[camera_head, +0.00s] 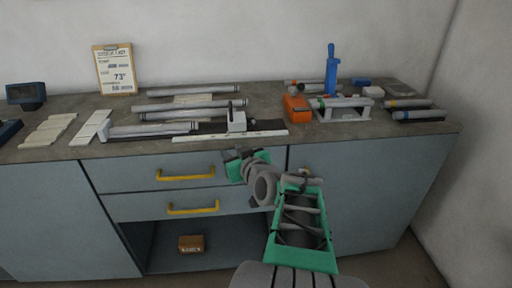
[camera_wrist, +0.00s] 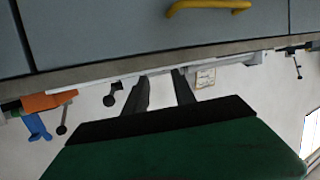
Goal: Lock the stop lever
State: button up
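The white stop block (camera_head: 237,122) stands on the jig rail along the front of the bench in the head view. A thin dark stop lever (camera_head: 230,108) stands upright at its left side; I cannot tell whether it is locked. My gripper (camera_head: 236,153) is in front of the bench edge, below the stop block and apart from it. In the wrist view, which is upside down, the two dark fingers of my gripper (camera_wrist: 162,84) are spread with nothing seen between them. Several ball-ended levers show there, one left of the fingers (camera_wrist: 109,98); I cannot tell which belongs to the stop.
A white ruler strip (camera_head: 215,136) runs along the bench front. An orange block (camera_head: 296,107) and a blue upright handle (camera_head: 331,70) stand to the right. Grey tubes (camera_head: 190,107) lie behind the rail. Drawers with yellow handles (camera_head: 186,174) are below the bench top.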

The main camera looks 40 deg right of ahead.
aim_at(258, 128)
jog(key=s+d+r+m+t+h+b, duration=0.15)
jog(key=s+d+h, duration=0.25)
jog(key=d, duration=0.5)
jog(key=shift+m, duration=0.35)
jog(key=x, duration=0.5)
jog(key=p+x, duration=0.1)
jog(key=x, duration=0.1)
jog(key=shift+w+r, duration=0.2)
jog(key=shift+r, duration=0.2)
jog(key=shift+c, duration=0.2)
grip_shut()
